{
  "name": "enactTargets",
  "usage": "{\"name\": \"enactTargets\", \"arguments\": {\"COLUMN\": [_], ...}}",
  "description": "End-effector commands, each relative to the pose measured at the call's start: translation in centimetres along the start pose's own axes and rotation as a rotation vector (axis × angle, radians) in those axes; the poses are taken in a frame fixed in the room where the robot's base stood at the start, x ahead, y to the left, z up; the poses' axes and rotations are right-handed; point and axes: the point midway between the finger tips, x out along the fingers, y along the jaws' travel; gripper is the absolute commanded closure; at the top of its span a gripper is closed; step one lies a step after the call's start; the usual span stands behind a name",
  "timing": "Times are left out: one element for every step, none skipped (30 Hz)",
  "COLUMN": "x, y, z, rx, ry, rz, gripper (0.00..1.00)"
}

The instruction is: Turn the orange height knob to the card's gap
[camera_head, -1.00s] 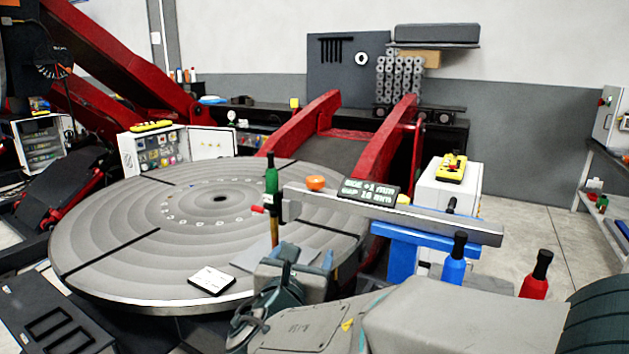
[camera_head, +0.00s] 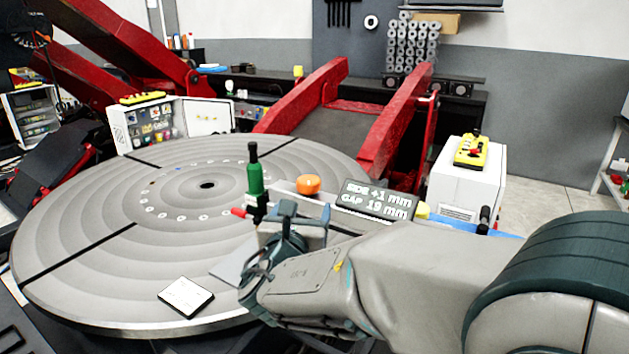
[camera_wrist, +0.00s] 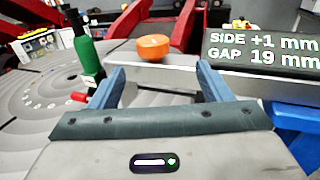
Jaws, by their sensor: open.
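The orange height knob (camera_head: 308,184) sits on a grey bar, just left of the dark display (camera_head: 376,200). The display reads SIDE +1 mm and GAP 19 mm. The white card (camera_head: 186,297) lies on the round table near its front rim; its writing is too small to read. My gripper (camera_head: 293,212) is open and empty, in front of the knob in the head view. In the wrist view, the knob (camera_wrist: 153,47) shows beyond and between the two blue fingers (camera_wrist: 160,78), apart from both.
A green-handled tool (camera_head: 254,172) stands upright just left of my gripper, with a red tip beside it. The large grooved round table (camera_head: 90,260) fills the left. A white box with a yellow control unit (camera_head: 470,152) stands right of the display.

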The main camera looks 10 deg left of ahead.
Motion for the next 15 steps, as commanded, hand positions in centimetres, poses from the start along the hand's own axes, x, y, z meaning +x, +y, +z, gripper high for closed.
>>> {"name": "enactTargets", "arguments": {"x": [0.9, 1.4, 2.3, 3.0, 3.6, 4.5, 5.1, 5.8, 6.6, 7.1, 7.7, 8.3, 8.7, 9.1, 9.6], "y": [0.4, 0.6, 0.7, 0.7, 0.8, 0.7, 0.7, 0.6, 0.6, 0.6, 0.5, 0.5, 0.5, 0.5, 0.5], "z": [0.2, 0.2, 0.2, 0.2, 0.2, 0.2, 0.2, 0.2, 0.2, 0.2, 0.2, 0.2, 0.2, 0.2, 0.1], "rx": [-0.001, 0.0, -0.001, -0.002, -0.001, -0.001, -0.001, -0.001, -0.001, 0.0, 0.0, 0.0, 0.0, 0.0, 0.0], "ry": [0.003, 0.003, 0.003, 0.002, 0.003, 0.003, 0.003, 0.003, 0.002, 0.003, 0.003, 0.002, 0.002, 0.002, 0.002], "rz": [0.007, 0.01, 0.011, 0.012, 0.011, 0.012, 0.011, 0.01, 0.009, 0.008, 0.008, 0.008, 0.007, 0.007, 0.007], "gripper": [0.29, 0.29, 0.29, 0.29, 0.29, 0.29, 0.29, 0.29, 0.29, 0.29, 0.29, 0.29, 0.29, 0.29, 0.29]}}
